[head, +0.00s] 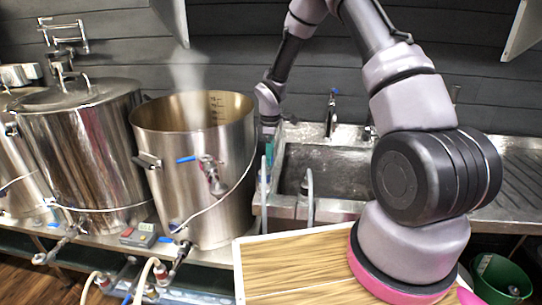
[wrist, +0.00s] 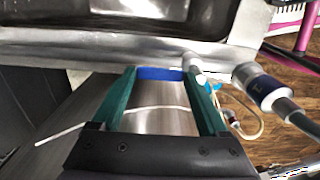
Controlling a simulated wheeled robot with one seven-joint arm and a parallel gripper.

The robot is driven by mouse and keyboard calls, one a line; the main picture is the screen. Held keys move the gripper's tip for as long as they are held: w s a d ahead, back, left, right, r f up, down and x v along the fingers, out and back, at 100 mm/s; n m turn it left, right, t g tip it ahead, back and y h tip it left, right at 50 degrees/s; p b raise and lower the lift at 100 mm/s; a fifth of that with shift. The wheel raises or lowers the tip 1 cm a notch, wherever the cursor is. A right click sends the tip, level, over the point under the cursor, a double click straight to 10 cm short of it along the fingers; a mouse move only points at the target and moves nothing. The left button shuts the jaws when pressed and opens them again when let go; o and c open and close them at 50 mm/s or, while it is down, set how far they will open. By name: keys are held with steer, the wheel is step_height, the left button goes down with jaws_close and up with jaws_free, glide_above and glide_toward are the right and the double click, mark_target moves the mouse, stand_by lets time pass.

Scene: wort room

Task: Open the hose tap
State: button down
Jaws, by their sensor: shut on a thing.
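My gripper (wrist: 159,76) has green fingers, and in the wrist view their tips are at the two ends of a blue lever (wrist: 160,73), gripping it. The lever lies crosswise beside the front edge of the metal sink (wrist: 110,48), next to a metal tap body (wrist: 194,68); I take this for the hose tap. In the head view my gripper (head: 268,136) points down at the left end of the sink (head: 283,165), just right of the open kettle. The lever's angle and the tap's outlet are largely hidden there.
A steaming open kettle (head: 190,145) with its own blue-handled valve (head: 210,172) stands close left of my gripper. A grey hose with a dark collar (wrist: 263,88) is close right in the wrist view. A wooden-topped table (head: 300,265) stands in front; a green bucket (head: 500,278) is at right.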

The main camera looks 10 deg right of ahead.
stand_by(0.3)
jaws_free()
step_height(320, 180, up, 11)
stand_by(0.5)
steer(key=s+d+r+m+t, duration=0.1)
steer(key=s+d+r+m, duration=0.2)
steer(key=r, duration=0.4)
steer(key=s+d+r+m+t, duration=0.1)
steer(key=s+r+m, duration=0.25)
steer(key=r, duration=0.25)
steer(key=s+d+r+m+t, duration=0.1)
steer(key=s+d+r+m, duration=0.1)
steer(key=s+r, duration=0.35)
steer(key=s+d+r+m+t+y, duration=0.1)
steer(key=s+r+m+t, duration=0.1)
steer(key=s+r+m, duration=0.3)
steer(key=s+d+r+m+t+y, duration=0.1)
steer(key=s+r+m, duration=0.4)
steer(key=s, duration=0.7)
steer(key=shift+d+t, duration=0.6)
steer(key=shift+d, duration=0.2)
